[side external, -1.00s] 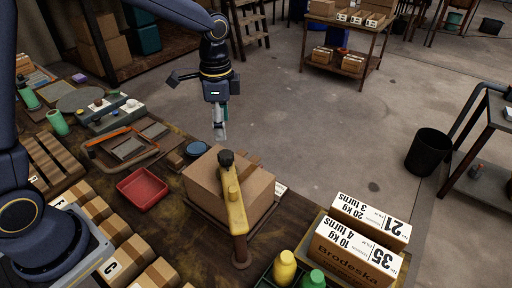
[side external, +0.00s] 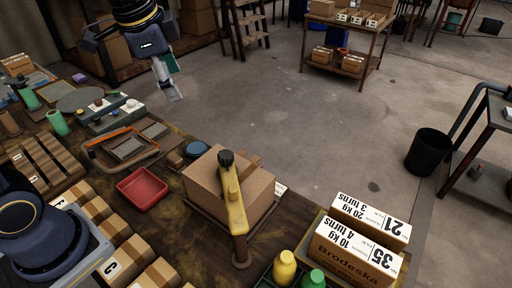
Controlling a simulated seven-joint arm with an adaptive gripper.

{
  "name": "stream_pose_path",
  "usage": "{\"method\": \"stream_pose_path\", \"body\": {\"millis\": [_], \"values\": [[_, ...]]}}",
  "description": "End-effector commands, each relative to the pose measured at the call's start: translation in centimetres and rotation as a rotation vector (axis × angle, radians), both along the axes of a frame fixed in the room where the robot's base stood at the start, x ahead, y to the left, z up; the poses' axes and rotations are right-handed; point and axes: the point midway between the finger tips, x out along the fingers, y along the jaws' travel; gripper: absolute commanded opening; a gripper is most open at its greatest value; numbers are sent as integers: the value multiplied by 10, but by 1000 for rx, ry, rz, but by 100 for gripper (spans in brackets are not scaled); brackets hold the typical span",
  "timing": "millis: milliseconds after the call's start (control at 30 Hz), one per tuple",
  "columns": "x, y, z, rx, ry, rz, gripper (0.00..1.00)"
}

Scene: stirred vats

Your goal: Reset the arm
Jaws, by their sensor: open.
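My gripper (side external: 172,92) is at the upper left of the side external view. It is open and empty, raised in the air beyond the far edge of the workbench (side external: 290,222), with its fingers pointing down. My dark blue wrist shows above it, and most of my arm is out of the frame. My base is at the lower left. Nothing touches the gripper.
A cardboard box (side external: 205,178) stands on the bench under a yellow arm on a post (side external: 238,215). A red tray (side external: 142,188), a blue round dish (side external: 196,149) and labelled boxes (side external: 355,250) are on the bench. The floor beyond is mostly clear.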

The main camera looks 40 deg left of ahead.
Motion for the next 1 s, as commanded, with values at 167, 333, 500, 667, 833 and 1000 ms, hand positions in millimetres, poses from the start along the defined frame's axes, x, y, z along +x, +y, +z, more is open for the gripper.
{"method": "stream_pose_path", "body": {"millis": [167, 333, 500, 667, 833, 1000], "values": [[-71, 24, 8, -128, -158, 254, 68], [-113, 34, -20, -296, -212, 499, 68], [-116, 33, -35, -368, -195, 643, 68], [-116, 33, -35, -370, -196, 650, 68], [-116, 33, -35, -368, -196, 649, 68], [-116, 33, -35, -368, -196, 648, 68]]}}
